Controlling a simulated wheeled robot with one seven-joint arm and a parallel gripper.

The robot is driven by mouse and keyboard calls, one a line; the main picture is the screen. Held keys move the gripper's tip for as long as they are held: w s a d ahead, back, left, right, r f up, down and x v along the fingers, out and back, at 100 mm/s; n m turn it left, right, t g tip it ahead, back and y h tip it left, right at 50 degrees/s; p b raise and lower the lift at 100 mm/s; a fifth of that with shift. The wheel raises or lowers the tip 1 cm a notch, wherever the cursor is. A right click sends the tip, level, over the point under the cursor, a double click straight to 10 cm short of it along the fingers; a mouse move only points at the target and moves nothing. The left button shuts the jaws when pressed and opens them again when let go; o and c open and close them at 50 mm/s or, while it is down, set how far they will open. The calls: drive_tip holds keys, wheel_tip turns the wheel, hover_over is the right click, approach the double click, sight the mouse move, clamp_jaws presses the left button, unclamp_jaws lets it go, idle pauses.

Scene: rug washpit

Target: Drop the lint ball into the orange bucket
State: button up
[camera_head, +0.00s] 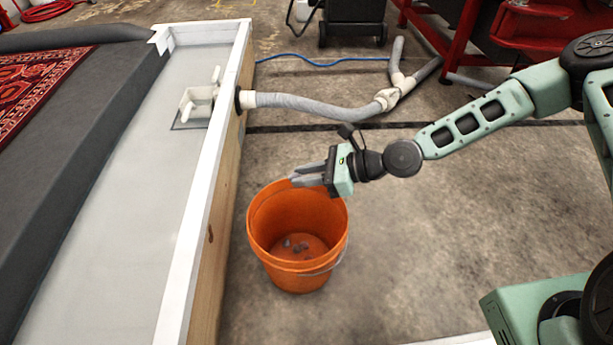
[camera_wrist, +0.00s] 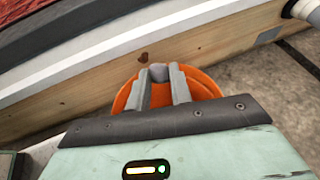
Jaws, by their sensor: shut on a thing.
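The orange bucket (camera_head: 271,262) stands on the concrete floor beside the wooden wall of the pit, with several small grey bits at its bottom. My gripper (camera_head: 292,176) is above the bucket's far rim in the head view. In the wrist view my gripper (camera_wrist: 159,77) is shut on the lint ball (camera_wrist: 158,71), a small grey lump between the fingertips. The orange bucket (camera_wrist: 206,82) shows behind the fingers there. In the head view the fingers hide the ball.
The pit's white-topped wooden wall (camera_head: 215,170) runs close along the bucket's left side. A grey hose (camera_head: 310,104) lies behind, joined to the wall. A red patterned rug (camera_head: 38,82) lies at far left. Floor right of the bucket is clear.

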drive_tip(key=shift+f+b, duration=2.95)
clamp_jaws()
drive_tip(key=o, duration=1)
unclamp_jaws()
drive_tip(key=p+v, duration=0.7)
drive_tip(key=v, duration=1)
drive_tip(key=shift+d+p, duration=0.2)
drive_tip(key=shift+p, duration=0.15)
drive_tip(key=shift+s, duration=0.15)
